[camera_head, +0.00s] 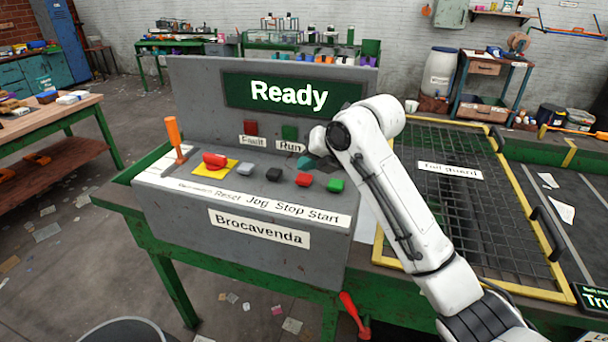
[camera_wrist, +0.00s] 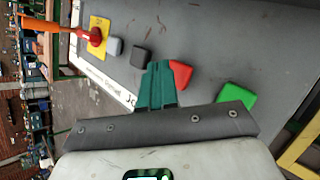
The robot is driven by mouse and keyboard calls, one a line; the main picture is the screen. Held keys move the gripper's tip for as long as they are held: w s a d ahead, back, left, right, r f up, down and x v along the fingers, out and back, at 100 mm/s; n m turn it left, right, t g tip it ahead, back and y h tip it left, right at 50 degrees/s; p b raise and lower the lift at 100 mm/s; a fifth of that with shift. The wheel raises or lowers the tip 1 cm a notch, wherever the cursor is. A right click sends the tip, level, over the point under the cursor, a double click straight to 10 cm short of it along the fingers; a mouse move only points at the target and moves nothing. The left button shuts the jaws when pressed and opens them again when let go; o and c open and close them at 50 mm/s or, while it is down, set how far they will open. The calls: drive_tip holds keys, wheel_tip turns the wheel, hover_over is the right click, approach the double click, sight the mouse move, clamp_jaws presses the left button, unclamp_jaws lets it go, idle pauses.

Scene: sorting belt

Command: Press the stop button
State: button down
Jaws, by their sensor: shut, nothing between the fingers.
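The red stop button (camera_head: 304,179) sits on the grey sloped console (camera_head: 160,185), above the "Stop" label, between a black button and a green button. It also shows in the wrist view as a red button (camera_wrist: 181,72), partly covered by the fingers. My gripper (camera_wrist: 158,68) has teal fingers, shut together and empty. In the wrist view its tips overlap the left edge of the red button; I cannot tell whether they touch it.
A green start button (camera_head: 335,185), a black button (camera_head: 273,174), a light grey button (camera_head: 245,169) and a red mushroom knob (camera_head: 214,160) on a yellow plate share the console. An orange-handled lever (camera_head: 174,138) stands at left. The screen (camera_head: 290,94) reads "Ready". A yellow-framed mesh guard (camera_head: 470,240) lies at right.

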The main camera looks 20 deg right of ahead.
sight(308, 178)
drive_tip(key=shift+r, duration=0.15)
drive_tip(key=shift+r+p, duration=1.45)
drive_tip(key=shift+r, duration=0.95)
